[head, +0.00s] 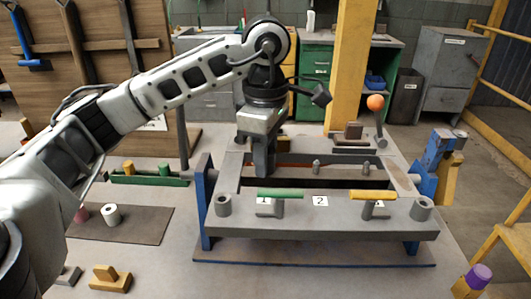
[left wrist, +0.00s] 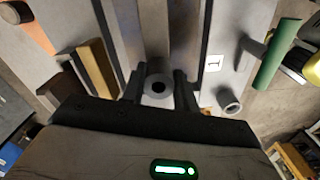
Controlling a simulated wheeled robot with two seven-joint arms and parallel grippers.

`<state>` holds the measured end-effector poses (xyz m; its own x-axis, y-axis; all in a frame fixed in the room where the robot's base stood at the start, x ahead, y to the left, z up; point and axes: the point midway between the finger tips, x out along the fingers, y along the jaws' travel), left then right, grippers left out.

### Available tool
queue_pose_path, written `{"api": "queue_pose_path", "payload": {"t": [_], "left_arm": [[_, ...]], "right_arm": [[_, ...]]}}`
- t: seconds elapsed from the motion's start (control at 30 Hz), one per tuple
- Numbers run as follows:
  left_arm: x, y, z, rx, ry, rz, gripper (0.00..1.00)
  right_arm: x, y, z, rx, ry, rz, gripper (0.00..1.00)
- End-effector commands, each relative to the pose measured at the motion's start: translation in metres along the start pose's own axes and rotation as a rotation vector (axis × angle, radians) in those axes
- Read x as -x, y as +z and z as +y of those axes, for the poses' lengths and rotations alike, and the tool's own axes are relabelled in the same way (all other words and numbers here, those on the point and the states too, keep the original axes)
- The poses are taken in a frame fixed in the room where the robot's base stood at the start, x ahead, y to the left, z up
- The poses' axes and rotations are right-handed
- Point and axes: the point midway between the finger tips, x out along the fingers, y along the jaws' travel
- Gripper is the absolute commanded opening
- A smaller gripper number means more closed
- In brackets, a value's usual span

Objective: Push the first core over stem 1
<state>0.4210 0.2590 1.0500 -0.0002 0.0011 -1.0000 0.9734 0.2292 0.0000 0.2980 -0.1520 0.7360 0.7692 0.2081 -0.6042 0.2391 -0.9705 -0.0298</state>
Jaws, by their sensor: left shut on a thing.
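My left gripper (head: 264,172) points down into the mould frame, behind the plate marked 1 (head: 264,203). In the left wrist view its two fingers (left wrist: 160,92) are shut on a grey hollow core (left wrist: 157,68), with a dark round centre facing me. Stem 1 is hidden behind the gripper and core; I cannot tell whether the core is around it. Two other stems show bare: the middle one (head: 316,167) and the right one (head: 366,168). My right gripper is not in view.
The grey front beam (head: 320,222) carries a green-handled clamp (head: 280,195), a yellow-handled clamp (head: 373,195) and a round collar at each end. An orange ball-topped lever (head: 375,103) stands behind right.

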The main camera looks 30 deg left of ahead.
Motion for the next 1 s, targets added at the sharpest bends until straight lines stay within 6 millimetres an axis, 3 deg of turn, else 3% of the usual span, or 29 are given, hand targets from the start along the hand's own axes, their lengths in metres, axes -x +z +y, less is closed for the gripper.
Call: {"api": "queue_pose_path", "payload": {"t": [0.03,0.17,0.2,0.27,0.57,0.77,1.0], "left_arm": [[-0.006,0.0,0.0,0.0,0.0,0.0,0.07],[-0.009,0.0,0.0,0.0,0.0,0.0,0.07],[-0.007,0.0,0.0,0.0,0.001,0.0,0.41],[-0.007,0.0,0.0,0.0,0.0,0.0,0.55],[-0.008,0.0,0.0,0.0,0.0,0.0,0.55],[-0.007,0.0,0.0,0.0,0.0,0.0,0.55],[0.06,0.0,0.001,0.002,0.009,-0.002,0.55]], "right_arm": [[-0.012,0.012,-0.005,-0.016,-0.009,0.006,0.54],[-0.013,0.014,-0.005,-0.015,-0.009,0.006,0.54],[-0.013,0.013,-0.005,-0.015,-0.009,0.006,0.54],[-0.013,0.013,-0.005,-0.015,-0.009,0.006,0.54],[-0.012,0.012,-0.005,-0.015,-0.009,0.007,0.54],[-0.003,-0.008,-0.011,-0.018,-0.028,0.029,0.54],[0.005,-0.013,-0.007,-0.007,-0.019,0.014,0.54]]}}
